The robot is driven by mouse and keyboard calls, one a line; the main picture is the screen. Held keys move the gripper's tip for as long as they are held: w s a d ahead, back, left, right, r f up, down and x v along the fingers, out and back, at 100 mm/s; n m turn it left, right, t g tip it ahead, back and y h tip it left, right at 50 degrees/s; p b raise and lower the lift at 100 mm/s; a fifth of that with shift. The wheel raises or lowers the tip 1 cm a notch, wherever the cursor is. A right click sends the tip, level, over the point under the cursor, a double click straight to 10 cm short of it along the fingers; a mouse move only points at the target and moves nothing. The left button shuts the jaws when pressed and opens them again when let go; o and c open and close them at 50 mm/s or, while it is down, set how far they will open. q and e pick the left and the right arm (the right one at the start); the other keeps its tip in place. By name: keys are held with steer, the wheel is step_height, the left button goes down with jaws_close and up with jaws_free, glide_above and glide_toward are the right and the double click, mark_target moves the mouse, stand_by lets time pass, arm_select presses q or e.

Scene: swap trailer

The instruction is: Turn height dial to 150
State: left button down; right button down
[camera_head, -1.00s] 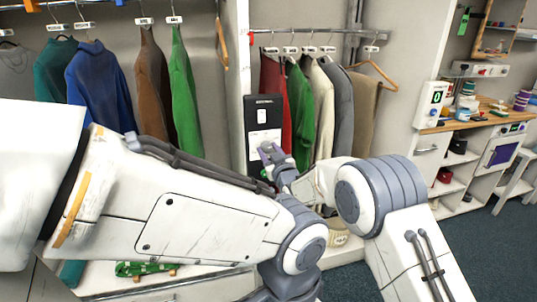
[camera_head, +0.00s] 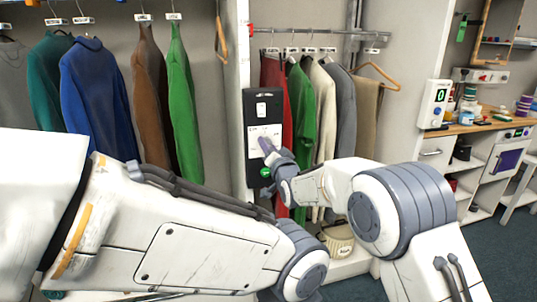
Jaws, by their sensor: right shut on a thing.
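A tall black panel (camera_head: 258,108) is on the end of the white divider, with a white switch plate near its top, a white label in the middle and a green button lower down. My right gripper (camera_head: 267,147) is in front of the label, pointing at the panel. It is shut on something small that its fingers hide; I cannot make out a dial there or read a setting. A white wall unit (camera_head: 436,104) at the right shows a green 0 on a dark display, with a small blue spot below it. My left arm crosses the lower left; its gripper is out of view.
Clothes hang on a rail at the left, including a blue jacket (camera_head: 95,100). More hang on a lower rail right of the panel, including a green garment (camera_head: 300,105). A pale basket (camera_head: 338,240) stands below them. A wooden worktop (camera_head: 465,127) is at the far right.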

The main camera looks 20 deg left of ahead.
steer(key=m+b, duration=0.4)
steer(key=m, duration=0.2)
steer(key=m+b, duration=0.4)
steer(key=m, duration=0.2)
steer(key=shift+s+a+f+t+h, duration=0.1)
steer(key=shift+a+f+t+h, duration=0.05)
steer(key=shift+t+h, duration=0.2)
steer(key=shift+h, duration=0.25)
steer(key=shift+c, duration=1.9)
jaws_free()
steer(key=v, duration=1)
steer(key=shift+s+b, duration=0.2)
steer(key=shift+b, duration=0.2)
